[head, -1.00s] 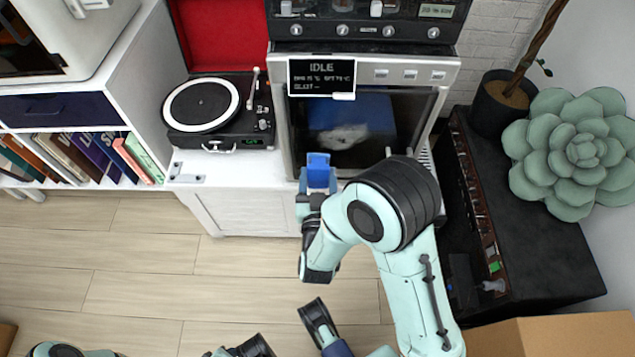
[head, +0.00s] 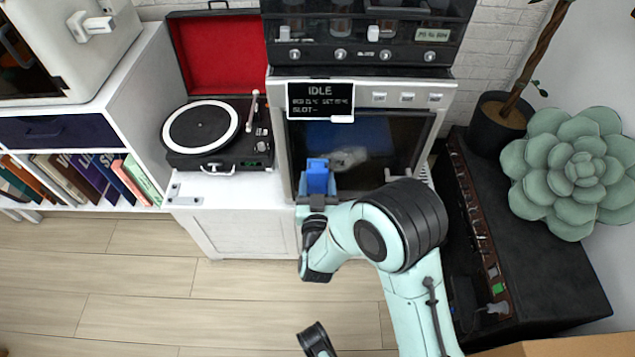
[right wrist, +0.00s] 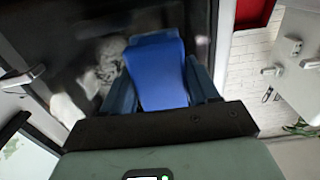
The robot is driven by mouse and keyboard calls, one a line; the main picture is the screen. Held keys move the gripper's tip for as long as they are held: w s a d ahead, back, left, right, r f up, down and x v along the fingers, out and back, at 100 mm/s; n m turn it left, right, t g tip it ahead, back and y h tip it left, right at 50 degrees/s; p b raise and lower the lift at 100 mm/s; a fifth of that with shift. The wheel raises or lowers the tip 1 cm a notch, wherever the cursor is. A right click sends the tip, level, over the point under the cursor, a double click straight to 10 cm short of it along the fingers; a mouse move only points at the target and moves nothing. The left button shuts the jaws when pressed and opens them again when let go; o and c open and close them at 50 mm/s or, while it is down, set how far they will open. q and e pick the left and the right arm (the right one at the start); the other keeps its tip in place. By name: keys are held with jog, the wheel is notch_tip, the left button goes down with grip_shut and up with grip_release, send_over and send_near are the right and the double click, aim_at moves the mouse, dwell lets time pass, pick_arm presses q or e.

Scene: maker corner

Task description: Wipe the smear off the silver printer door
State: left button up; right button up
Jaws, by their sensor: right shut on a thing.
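The silver printer (head: 445,95) stands against the back wall, its door (head: 400,135) a dark pane in a silver frame. A whitish smear (head: 350,157) lies on the pane's lower middle; its left side is hidden behind a blue pad. The smear also shows as a grey-white patch (right wrist: 108,62) in the right wrist view. My right gripper (head: 316,187) is shut on the blue pad (head: 317,172), held upright before the door's lower left part. In the right wrist view the pad (right wrist: 158,75) sits between both fingers. I cannot tell whether it touches the pane.
A turntable (head: 200,127) with a red-lined open lid stands left of the printer on a white cabinet (head: 240,228). A black amplifier-like box (head: 540,250), a plant pot (head: 500,115) and a green succulent (head: 575,165) stand right. Floor (head: 130,290) at left is clear.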

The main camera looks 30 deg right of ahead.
aim_at(317, 175)
jog(key=shift+x, duration=0.95)
dwell(0.3)
jog(key=shift+s+d, duration=0.55)
jog(key=shift+d, duration=0.25)
jog(key=shift+s+d, duration=0.55)
jog(key=shift+d, duration=0.3)
jog(key=shift+s+d+r, duration=0.1)
jog(key=shift+s+d, duration=0.55)
jog(key=shift+d, duration=0.55)
jog(key=shift+s+d+f, duration=0.1)
jog(key=shift+s+d, duration=0.6)
jog(key=shift+d, duration=0.45)
jog(key=shift+s+d+r, duration=0.1)
jog(key=shift+s+d, duration=0.55)
jog(key=shift+d, duration=0.55)
jog(key=shift+r+p, duration=0.95)
jog(key=shift+p, duration=0.05)
jog(key=shift+w+a+f, duration=0.1)
jog(key=shift+w+a, duration=0.25)
jog(key=shift+a, duration=0.3)
jog(key=shift+w+a, duration=0.3)
jog(key=shift+a, duration=0.3)
jog(key=shift+w+a+f, duration=0.1)
jog(key=shift+w+a, duration=0.25)
jog(key=shift+a, duration=0.3)
